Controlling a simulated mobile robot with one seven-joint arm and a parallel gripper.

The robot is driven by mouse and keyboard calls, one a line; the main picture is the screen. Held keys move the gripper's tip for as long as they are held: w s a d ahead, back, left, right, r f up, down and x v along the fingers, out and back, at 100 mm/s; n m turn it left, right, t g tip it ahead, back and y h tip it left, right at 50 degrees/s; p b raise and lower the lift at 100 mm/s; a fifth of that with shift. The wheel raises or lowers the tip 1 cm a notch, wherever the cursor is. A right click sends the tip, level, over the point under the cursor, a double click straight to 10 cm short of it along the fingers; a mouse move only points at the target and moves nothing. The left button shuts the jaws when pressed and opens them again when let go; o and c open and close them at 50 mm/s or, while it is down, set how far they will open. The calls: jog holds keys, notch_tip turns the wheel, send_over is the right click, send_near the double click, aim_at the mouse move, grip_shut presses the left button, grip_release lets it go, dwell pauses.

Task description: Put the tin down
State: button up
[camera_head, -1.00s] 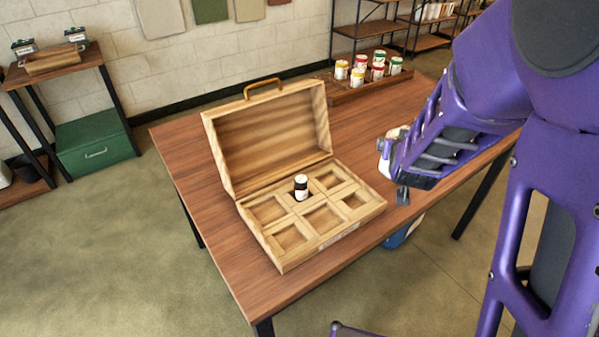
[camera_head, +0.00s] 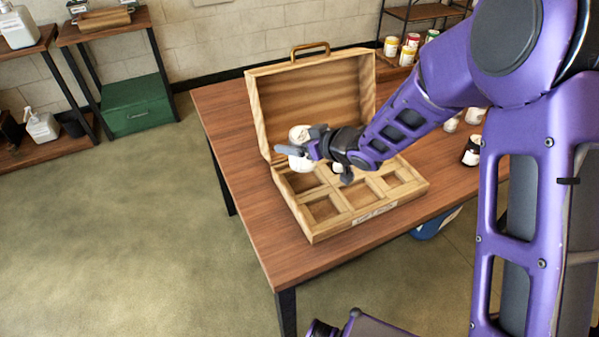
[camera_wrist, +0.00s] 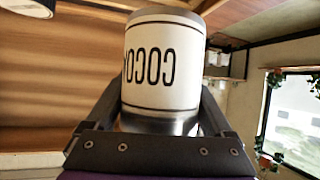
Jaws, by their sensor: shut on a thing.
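My gripper (camera_head: 300,149) is shut on a white tin (camera_head: 300,164) above the back-left part of the open wooden case (camera_head: 341,228). In the wrist view the tin (camera_wrist: 160,65) fills the space between the two fingers and shows the lettering COCO, upside down, with the rest cut off by its curve. The case has six compartments; the front ones look empty. I cannot tell whether the tin touches the case floor. A small white patch just right of my gripper may be the dark-topped jar in the back middle compartment, mostly hidden by my wrist.
The case lid (camera_head: 312,100) stands open behind my gripper. A black-topped jar (camera_head: 471,151) and pale tins (camera_head: 474,116) stand on the table (camera_head: 250,232) right of the case, partly behind my arm. Coloured tins (camera_head: 409,52) stand farther back. The table is bare left of the case.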

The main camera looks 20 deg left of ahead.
aim_at(313, 165)
jog(key=shift+f+b, duration=0.6)
jog(key=shift+f, duration=2.65)
jog(key=shift+f, duration=0.1)
jog(key=shift+f, duration=0.15)
jog(key=o, duration=1.3)
jog(key=shift+r, duration=0.35)
jog(key=p+v, duration=0.1)
jog(key=v, duration=1.1)
jog(key=shift+f+p, duration=0.15)
jog(key=shift+p, duration=0.25)
